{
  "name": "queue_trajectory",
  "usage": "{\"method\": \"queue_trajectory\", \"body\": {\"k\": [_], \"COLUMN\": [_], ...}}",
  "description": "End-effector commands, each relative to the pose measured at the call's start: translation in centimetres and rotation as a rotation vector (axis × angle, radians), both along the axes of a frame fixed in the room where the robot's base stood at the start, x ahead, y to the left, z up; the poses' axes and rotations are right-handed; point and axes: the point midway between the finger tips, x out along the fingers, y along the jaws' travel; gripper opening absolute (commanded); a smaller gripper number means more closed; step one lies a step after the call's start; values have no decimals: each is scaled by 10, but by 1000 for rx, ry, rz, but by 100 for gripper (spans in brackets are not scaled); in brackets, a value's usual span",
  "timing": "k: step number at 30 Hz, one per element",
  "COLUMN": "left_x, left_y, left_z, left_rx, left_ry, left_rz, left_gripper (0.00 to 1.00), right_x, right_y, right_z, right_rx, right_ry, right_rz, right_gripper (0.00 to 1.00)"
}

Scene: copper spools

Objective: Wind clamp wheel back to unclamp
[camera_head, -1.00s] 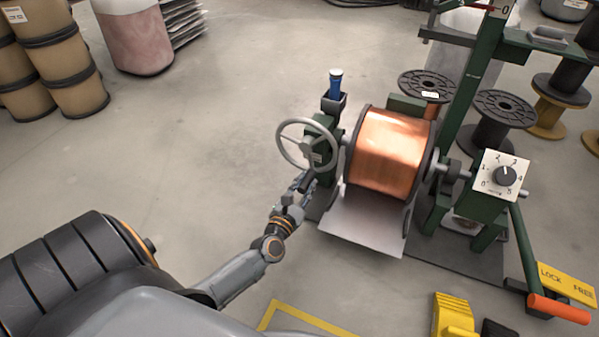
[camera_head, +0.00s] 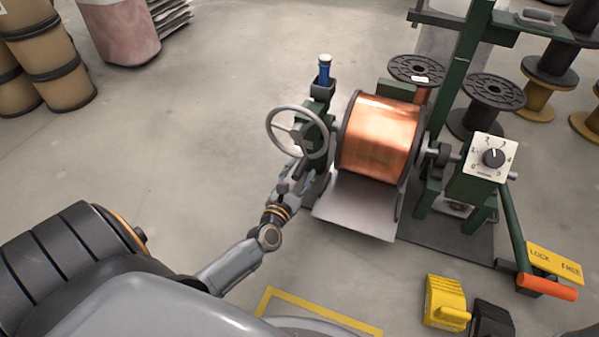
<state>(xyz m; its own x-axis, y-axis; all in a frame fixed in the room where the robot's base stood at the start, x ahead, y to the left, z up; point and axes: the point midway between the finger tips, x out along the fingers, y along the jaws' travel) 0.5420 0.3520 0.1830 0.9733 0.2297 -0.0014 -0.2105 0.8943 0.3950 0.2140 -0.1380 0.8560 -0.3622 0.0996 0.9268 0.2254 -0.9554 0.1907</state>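The grey clamp wheel (camera_head: 270,119), a spoked handwheel, sits on the left side of a green stand (camera_head: 318,140). The copper spool (camera_head: 381,139) is mounted to the right of that stand, above a grey sloping plate. My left gripper (camera_head: 295,172) is at the lower edge of the wheel, in front of the stand. Its fingers are small and partly lost against the stand, so I cannot tell whether they touch the rim or are open or shut. My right gripper is not in view.
A dial box (camera_head: 490,158) and an orange-handled lever (camera_head: 546,287) by a LOCK/FREE plate stand right of the spool. Yellow (camera_head: 446,302) and black (camera_head: 492,319) blocks lie at front right. Barrels (camera_head: 48,55) stand back left. The floor left of the wheel is clear.

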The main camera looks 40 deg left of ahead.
Motion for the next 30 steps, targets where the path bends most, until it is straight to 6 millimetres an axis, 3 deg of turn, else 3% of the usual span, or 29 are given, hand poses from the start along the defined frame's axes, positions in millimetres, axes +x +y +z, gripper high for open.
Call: {"method": "queue_trajectory", "body": {"k": [8, 21, 30], "left_x": [-11, -95, -117], "left_y": [-1, -22, -28], "left_z": [-1, -1, 0], "left_rx": [-1, 1, 0], "left_ry": [2, 3, 0], "left_rz": [2, -1, -1], "left_gripper": [47, 47, 47], "right_x": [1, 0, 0], "right_y": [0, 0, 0], "right_z": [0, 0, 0], "right_rx": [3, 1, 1], "right_ry": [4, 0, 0], "right_rz": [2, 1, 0], "right_gripper": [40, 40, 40]}}
